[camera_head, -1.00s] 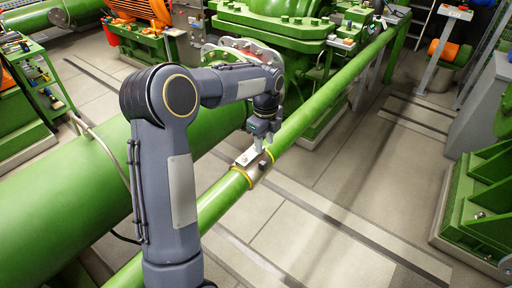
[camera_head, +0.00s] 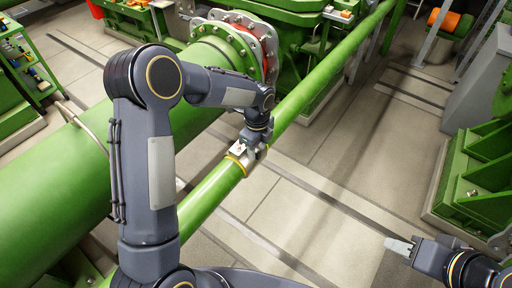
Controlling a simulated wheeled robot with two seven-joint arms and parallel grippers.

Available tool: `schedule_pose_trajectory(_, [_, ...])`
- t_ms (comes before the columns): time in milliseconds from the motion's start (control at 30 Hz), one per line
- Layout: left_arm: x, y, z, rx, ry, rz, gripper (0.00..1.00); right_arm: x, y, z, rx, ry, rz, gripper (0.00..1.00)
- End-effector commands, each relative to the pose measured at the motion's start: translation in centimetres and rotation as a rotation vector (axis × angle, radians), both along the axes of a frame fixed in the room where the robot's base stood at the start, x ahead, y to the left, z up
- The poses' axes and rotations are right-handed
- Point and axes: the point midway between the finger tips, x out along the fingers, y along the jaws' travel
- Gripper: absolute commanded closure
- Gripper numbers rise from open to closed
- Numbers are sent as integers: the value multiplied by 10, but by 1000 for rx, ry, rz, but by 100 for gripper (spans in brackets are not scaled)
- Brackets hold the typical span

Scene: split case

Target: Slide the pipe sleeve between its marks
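The green pipe (camera_head: 214,190) runs diagonally from lower left to upper right. The pale metal pipe sleeve (camera_head: 239,151) sits around it and is partly hidden by my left gripper. A yellow ring mark (camera_head: 237,164) shows on the pipe at the sleeve's lower-left end. A second mark is not clearly visible. My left gripper (camera_head: 252,150) is down at the sleeve's upper side; its fingers are too small and covered to show whether they are closed on it. My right gripper (camera_head: 398,245) is at the lower right, away from the pipe, with pale fingers pointing left; their gap cannot be made out.
A thick green pipe (camera_head: 50,205) with a flange (camera_head: 235,40) lies left of the thin pipe. A green machine base (camera_head: 480,180) stands at the right. Tiled floor (camera_head: 330,190) between the thin pipe and that base is open.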

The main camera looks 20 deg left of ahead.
Motion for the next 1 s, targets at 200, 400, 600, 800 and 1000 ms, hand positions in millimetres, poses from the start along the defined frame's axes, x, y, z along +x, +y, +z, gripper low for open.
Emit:
schedule_pose_trajectory(200, [0,0,-9,1,-1,1,60,0,0,1,0,0,0,64])
schedule_pose_trajectory(400, [0,0,-9,0,-1,1,64,0,0,1,0,0,0,64])
schedule_pose_trajectory(600, [0,0,-9,0,-1,1,90,0,0,1,0,0,0,64])
schedule_pose_trajectory(800, [0,0,-9,0,-1,1,100,0,0,1,0,0,0,64])
schedule_pose_trajectory(1000, [7,-2,-10,0,-1,1,100,0,0,-3,0,0,0,64])
